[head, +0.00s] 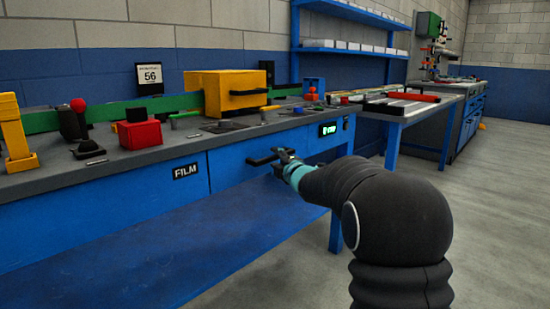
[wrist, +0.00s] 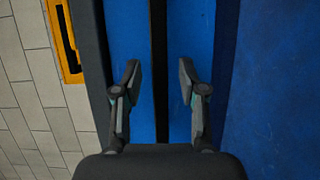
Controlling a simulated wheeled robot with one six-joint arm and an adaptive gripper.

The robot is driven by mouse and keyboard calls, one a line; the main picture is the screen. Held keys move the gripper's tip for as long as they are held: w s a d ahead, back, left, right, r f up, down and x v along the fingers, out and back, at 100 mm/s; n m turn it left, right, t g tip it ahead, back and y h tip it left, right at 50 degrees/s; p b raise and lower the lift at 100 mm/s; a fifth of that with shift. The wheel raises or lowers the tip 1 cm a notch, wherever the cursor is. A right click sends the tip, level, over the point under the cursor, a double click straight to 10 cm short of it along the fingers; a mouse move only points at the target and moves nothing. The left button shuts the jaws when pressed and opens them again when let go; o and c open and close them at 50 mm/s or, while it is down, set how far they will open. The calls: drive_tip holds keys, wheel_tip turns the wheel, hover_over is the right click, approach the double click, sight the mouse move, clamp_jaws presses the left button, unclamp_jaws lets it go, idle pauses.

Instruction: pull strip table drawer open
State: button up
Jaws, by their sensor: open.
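The blue drawer front (head: 228,166) is in the front of the long blue bench, with a black bar handle (head: 262,161). The front looks flush with the bench. My gripper (head: 283,157) is at the right part of the handle in the head view, partly hidden by my own wrist. In the wrist view my gripper (wrist: 160,85) is open, one finger on each side of a long black bar (wrist: 159,60) that looks like the handle. Blue surface shows between the bar and both fingers. Contact is not visible.
The bench top (head: 130,162) holds a yellow box (head: 228,93), a red block (head: 140,134) and levers. A FILM label (head: 186,170) is left of the drawer, a lit green display (head: 328,129) right. Another table (head: 408,108) stands behind right. Open floor (head: 490,225) lies at right.

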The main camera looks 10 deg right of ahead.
drive_tip(key=shift+x, duration=0.8)
clamp_jaws()
drive_tip(key=shift+s, duration=0.1)
